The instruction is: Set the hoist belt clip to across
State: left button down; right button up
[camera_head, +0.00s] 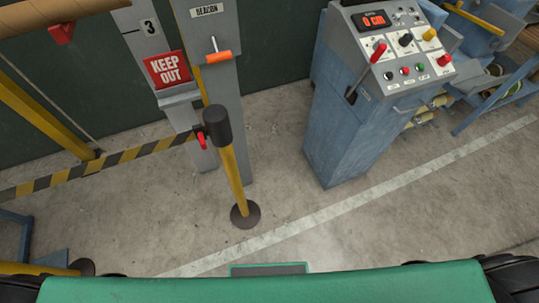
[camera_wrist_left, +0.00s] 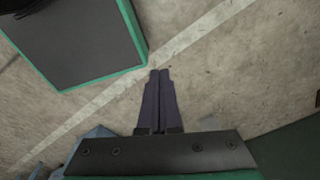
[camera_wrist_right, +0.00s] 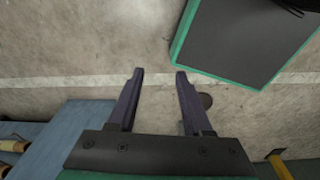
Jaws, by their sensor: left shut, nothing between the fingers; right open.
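The red belt clip (camera_head: 202,141) sits at the head of a short yellow post (camera_head: 233,170) with a black top. A yellow-and-black striped belt (camera_head: 95,165) runs from the left edge to this post and appears to meet it at the clip. The clip's exact seating is too small to tell. Neither gripper shows in the head view. My left gripper (camera_wrist_left: 160,72) is shut and empty above the concrete floor. My right gripper (camera_wrist_right: 160,72) is open and empty, also above the floor. The clip is not seen in either wrist view.
A grey column carries a KEEP OUT sign (camera_head: 167,69); beside it is a BEACON panel with an orange-handled lever (camera_head: 217,56). A blue control console (camera_head: 349,130) with several knobs stands right. A blue rack (camera_head: 500,98) is beyond it. Floor around the post is clear.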

aim_at(199, 131)
jog(key=k+l, duration=0.1)
jog(key=l, duration=0.4)
jog(key=k+l, duration=0.1)
jog(key=l, duration=0.4)
jog(key=k+l, duration=0.1)
jog(key=l, duration=0.4)
